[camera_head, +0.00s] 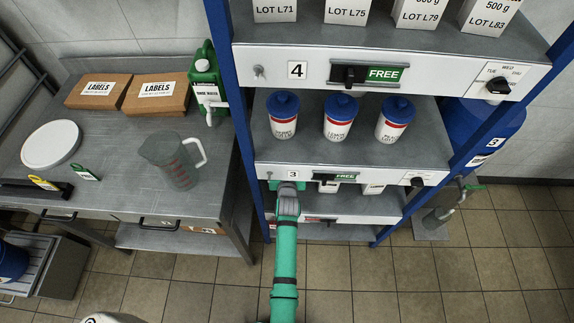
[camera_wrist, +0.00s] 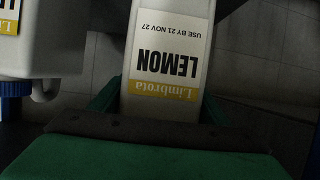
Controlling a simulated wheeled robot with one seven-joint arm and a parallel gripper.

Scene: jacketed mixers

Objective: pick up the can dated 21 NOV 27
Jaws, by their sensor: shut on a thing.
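A white can (camera_wrist: 168,48) fills the middle of the wrist view. Its label appears upside down and reads LEMON, Limbrota, USE BY 21 NOV 27. My gripper (camera_wrist: 158,112) has its green fingers on either side of this can and is shut on it. The can's ends are out of view or hidden. In the head view, my gripper (camera_head: 284,186) reaches under the rail marked 3, where the held can cannot be made out.
A second white container (camera_wrist: 45,45) with a yellow label is close on the left in the wrist view. White containers (camera_head: 329,187) stand right of my gripper in the head view. Above is a shelf (camera_head: 290,155) with blue-lidded tubs (camera_head: 337,120). A blue post (camera_head: 243,130) stands left.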

